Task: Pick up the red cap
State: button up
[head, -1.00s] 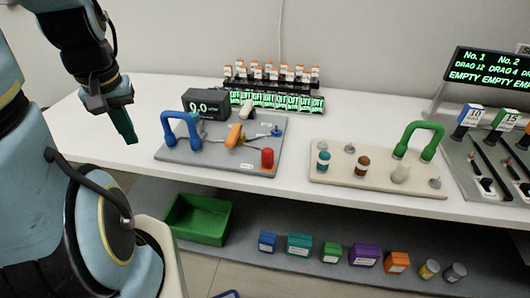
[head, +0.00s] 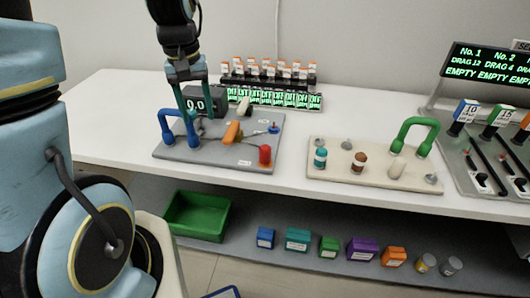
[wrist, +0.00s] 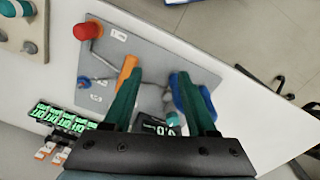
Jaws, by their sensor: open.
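The red cap (head: 265,152) is a small red cylinder near the front right corner of the grey board (head: 215,157). In the wrist view the red cap (wrist: 86,31) is at the upper left, near the board's corner. My gripper (head: 190,112) is above the back left part of the board, next to the blue handle. In the wrist view my gripper (wrist: 164,95) has its two green fingers apart with nothing held between them. The cap is well away from the fingers.
The board also bears a blue arched handle (head: 179,122) and an orange piece (head: 232,133). A black display box (head: 204,101) stands behind. A beige board (head: 330,173) with a green handle (head: 418,131) is to the right. Several boxes and a green bin (head: 198,216) are on the lower shelf.

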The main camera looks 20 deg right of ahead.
aim_at(265, 146)
jog(key=shift+o, duration=1.4)
jog(key=s+d+f+m, duration=0.1)
jog(key=s+d, duration=0.1)
jog(key=d, duration=0.5)
jog(key=s+d+g+y, duration=0.1)
jog(key=s+d, duration=0.2)
jog(key=d, duration=0.4)
jog(key=shift+d+f+m, duration=0.3)
jog(key=shift+f+m, duration=0.1)
jog(key=shift+s+d+f+p, duration=0.2)
jog(key=shift+f+p, duration=0.05)
jog(key=shift+p, duration=0.05)
jog(key=f, duration=0.3)
jog(key=f+p, duration=0.1)
jog(key=f, duration=0.1)
jog(key=shift+s+a, duration=0.15)
jog(key=shift+s, duration=0.15)
jog(key=shift+s+a+f+p, duration=0.15)
jog(key=shift+f+p, duration=0.4)
jog(key=shift+f, duration=0.75)
jog(key=shift+s+a+f+p, duration=0.1)
jog(key=shift+f+p, duration=0.4)
jog(key=shift+f, duration=0.8)
